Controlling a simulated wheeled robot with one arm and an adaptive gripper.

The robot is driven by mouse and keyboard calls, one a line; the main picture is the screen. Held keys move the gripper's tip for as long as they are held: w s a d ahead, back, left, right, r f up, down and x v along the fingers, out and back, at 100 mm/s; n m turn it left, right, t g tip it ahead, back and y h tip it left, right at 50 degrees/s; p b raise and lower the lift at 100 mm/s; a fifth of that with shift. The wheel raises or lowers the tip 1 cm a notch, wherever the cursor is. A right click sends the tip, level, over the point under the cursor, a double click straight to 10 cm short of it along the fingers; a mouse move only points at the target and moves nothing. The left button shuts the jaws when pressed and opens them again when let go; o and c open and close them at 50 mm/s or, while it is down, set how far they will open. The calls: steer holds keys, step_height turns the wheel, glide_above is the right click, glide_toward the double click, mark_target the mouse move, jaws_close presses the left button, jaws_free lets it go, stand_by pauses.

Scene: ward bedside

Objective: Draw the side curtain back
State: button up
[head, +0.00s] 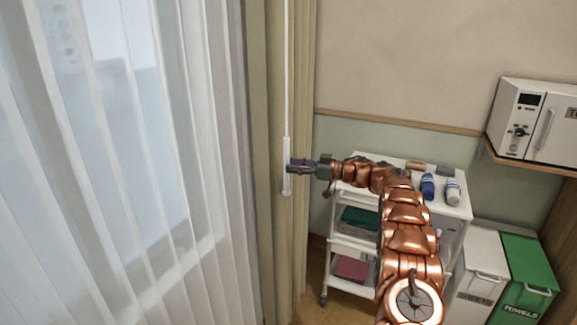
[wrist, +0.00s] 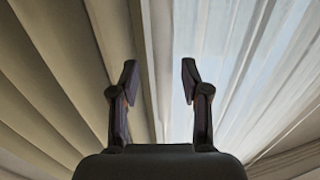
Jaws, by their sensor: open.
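The side curtain (head: 265,200) is an olive-beige drape hanging in folds in the middle of the head view. In the wrist view its beige folds (wrist: 60,70) fill the left side. A thin white wand (head: 286,150) hangs in front of it, with a thicker handle at its lower end. My gripper (head: 291,167) is at the height of this handle, with its fingertips close beside it. In the wrist view my gripper (wrist: 158,82) is open, with two dark fingers spread apart. I cannot tell whether the wand lies between the fingers.
A sheer white curtain (head: 110,170) covers the window at left. A white trolley (head: 345,243) with bottles on top stands behind my arm. A white bin (head: 478,275) and a green towels bin (head: 525,275) stand at right, below a white microwave-like box (head: 540,120) on a shelf.

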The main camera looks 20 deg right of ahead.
steer(key=v, duration=0.9)
